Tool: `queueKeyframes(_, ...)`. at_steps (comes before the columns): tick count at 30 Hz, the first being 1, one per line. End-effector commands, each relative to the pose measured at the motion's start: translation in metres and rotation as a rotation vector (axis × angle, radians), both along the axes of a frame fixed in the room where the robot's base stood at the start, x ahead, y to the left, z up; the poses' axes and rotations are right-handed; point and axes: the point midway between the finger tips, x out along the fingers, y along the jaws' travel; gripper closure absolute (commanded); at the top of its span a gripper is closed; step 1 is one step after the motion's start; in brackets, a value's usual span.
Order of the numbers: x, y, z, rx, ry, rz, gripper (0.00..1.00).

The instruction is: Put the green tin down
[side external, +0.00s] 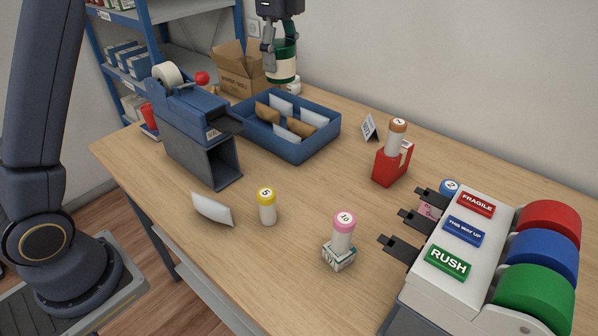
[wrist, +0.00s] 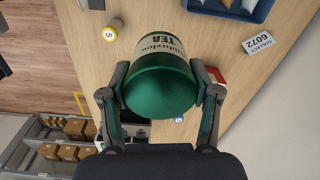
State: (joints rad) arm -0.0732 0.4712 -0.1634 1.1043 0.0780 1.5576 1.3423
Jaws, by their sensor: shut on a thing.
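The green tin (side external: 284,62) has a cream label and hangs in my gripper (side external: 281,50) in the side external view, in the air above the far part of the counter (side external: 300,200). In the wrist view the green tin (wrist: 162,88) shows a dark green end and a label reading "TEA". The two fingers of my gripper (wrist: 160,95) press on its opposite sides. The tin's far end is hidden in the wrist view.
A blue tray (side external: 318,148) with several envelopes stands near the tin, with a cardboard box (side external: 238,75) behind. A red holder (side external: 390,165), a yellow-capped cylinder (side external: 267,208), a pink-capped cylinder (side external: 343,235) and a label dispenser (side external: 455,255) stand on the counter. Its middle has bare wood.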

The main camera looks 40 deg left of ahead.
Motion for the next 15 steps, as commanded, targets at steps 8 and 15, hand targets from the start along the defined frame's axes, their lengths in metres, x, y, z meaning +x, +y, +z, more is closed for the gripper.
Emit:
queueKeyframes(8,-0.002,0.000,-0.075,-0.001,0.008,0.001,0.77)
queueKeyframes(15,-0.002,0.000,-0.156,-0.001,0.006,0.001,0.77)
